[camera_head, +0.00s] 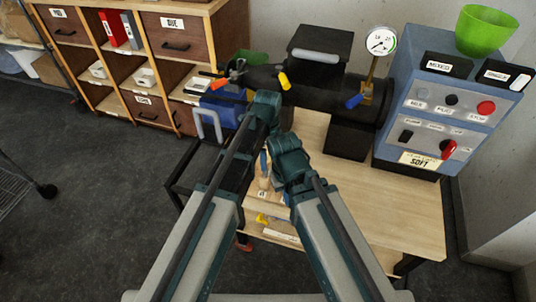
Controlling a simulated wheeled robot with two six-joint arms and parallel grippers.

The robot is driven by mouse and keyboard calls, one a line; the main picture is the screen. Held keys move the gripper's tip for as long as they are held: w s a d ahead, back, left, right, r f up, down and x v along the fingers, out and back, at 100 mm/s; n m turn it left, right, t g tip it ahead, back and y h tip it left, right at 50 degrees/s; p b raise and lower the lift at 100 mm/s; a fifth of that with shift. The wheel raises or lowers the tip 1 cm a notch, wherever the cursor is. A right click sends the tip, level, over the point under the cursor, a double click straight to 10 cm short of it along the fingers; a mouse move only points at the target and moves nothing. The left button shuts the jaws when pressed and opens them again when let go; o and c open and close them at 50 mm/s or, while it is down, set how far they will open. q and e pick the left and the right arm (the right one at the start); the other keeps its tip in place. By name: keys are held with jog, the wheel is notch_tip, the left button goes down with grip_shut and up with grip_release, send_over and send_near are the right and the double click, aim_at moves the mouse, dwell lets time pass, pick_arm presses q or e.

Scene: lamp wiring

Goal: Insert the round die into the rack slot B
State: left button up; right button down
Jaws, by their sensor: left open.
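My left gripper (264,112) is at the front of a black machine's long barrel, above the near end of the wooden table. It is open, but its fingers are mostly hidden by its own arm. My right gripper (286,150) is lower and to the right, over the table's left part. Its fingers are not clear, so I cannot tell whether it holds anything. I cannot make out the round die. I cannot pick out the rack or its slot B for certain; small labelled items show between my two arms, partly hidden.
The black machine (312,88) with a dial gauge (381,41) stands along the table's back. A blue control box (440,110) with a green bowl (484,30) is at the right. The table's right part (385,205) is clear. A wooden cabinet (143,50) stands back left.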

pick_arm(q)
notch_tip(320, 180, up, 12)
jog(key=p, duration=1.1)
jog(key=shift+r+p, duration=0.25)
jog(key=shift+p, duration=0.1)
jog(key=s+a+n, duration=0.5)
jog(key=a+n, duration=0.3)
jog(key=n, duration=0.3)
jog(key=s+a+n, duration=0.6)
jog(key=a+n, duration=0.3)
jog(key=n, duration=0.1)
jog(key=s+d+m, duration=0.1)
jog(key=s+d, duration=0.1)
jog(key=d, duration=0.3)
jog(key=s+d+m+y, duration=0.1)
jog(key=s+d+m, duration=0.1)
jog(key=d, duration=0.4)
jog(key=shift+s, duration=0.8)
